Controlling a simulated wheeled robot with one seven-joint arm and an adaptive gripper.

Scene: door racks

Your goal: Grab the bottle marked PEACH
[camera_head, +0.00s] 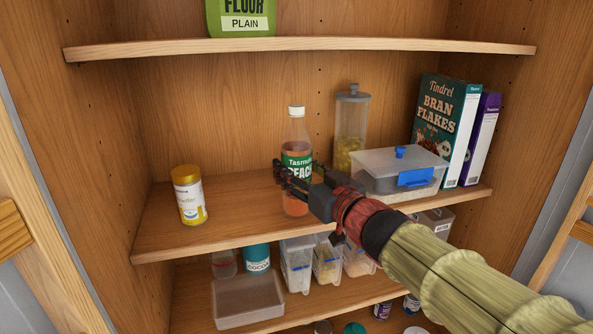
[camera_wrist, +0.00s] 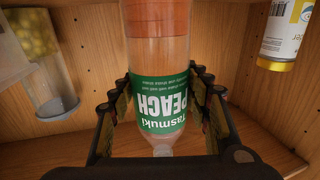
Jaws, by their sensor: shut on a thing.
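The PEACH bottle (camera_head: 296,150) is clear with a white cap, a green label and orange-pink contents. It stands upright on the middle shelf. My gripper (camera_head: 296,178) reaches it from the front right and is shut on it around the label's height. In the wrist view, which is upside down, the bottle (camera_wrist: 160,95) sits between the two fingers of my gripper (camera_wrist: 163,95), with the word PEACH readable. Whether its base still touches the shelf is hard to tell.
A yellow-capped container (camera_head: 188,196) stands to the left. A lidded plastic box (camera_head: 398,172), a tall canister (camera_head: 351,125) and a Bran Flakes box (camera_head: 442,125) stand to the right. The upper shelf edge (camera_head: 320,45) is overhead. Clear bins (camera_head: 297,265) sit on the shelf below.

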